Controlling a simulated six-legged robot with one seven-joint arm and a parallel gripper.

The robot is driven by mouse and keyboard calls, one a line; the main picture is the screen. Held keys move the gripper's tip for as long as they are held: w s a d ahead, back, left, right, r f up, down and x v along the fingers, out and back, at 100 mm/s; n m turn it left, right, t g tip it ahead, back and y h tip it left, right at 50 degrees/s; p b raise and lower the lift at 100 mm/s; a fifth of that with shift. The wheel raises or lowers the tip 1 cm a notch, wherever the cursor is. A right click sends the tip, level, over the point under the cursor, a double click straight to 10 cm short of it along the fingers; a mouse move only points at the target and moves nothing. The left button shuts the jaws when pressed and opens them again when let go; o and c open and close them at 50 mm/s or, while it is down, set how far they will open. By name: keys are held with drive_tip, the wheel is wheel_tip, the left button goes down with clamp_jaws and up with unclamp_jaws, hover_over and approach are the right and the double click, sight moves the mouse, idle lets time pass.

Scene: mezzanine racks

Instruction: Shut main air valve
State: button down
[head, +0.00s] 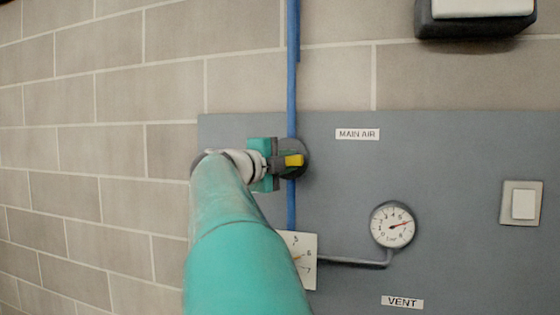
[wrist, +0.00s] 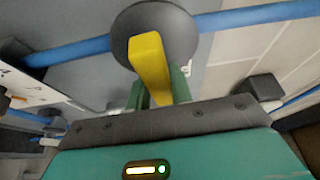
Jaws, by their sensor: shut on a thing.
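The main air valve is a dark round body (head: 300,150) on a vertical blue pipe, left of a "MAIN AIR" label (head: 357,134). Its yellow handle (head: 293,160) shows just right of my gripper (head: 274,164). In the wrist view, the yellow handle (wrist: 150,66) reaches from the round valve body (wrist: 172,25) down between my green fingers (wrist: 160,92). My gripper is shut on the handle. The handle's visible part looks crosswise to the pipe, but my gripper hides much of it.
A round gauge (head: 393,225) has its needle pointing right. A partly hidden white dial (head: 302,245) is below the valve. A "VENT" label (head: 402,302), a wall switch (head: 523,204) and a dark box (head: 475,20) are to the right. Bare block wall (head: 100,120) lies left.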

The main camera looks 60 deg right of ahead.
drive_tip(key=shift+w+m, duration=0.1)
drive_tip(key=shift+m, duration=0.2)
idle(0.4)
drive_tip(key=c, duration=1.2)
unclamp_jaws()
drive_tip(key=shift+d, duration=0.1)
drive_tip(key=shift+c, duration=0.2)
drive_tip(key=v, duration=1.4)
drive_tip(key=shift+r, duration=0.15)
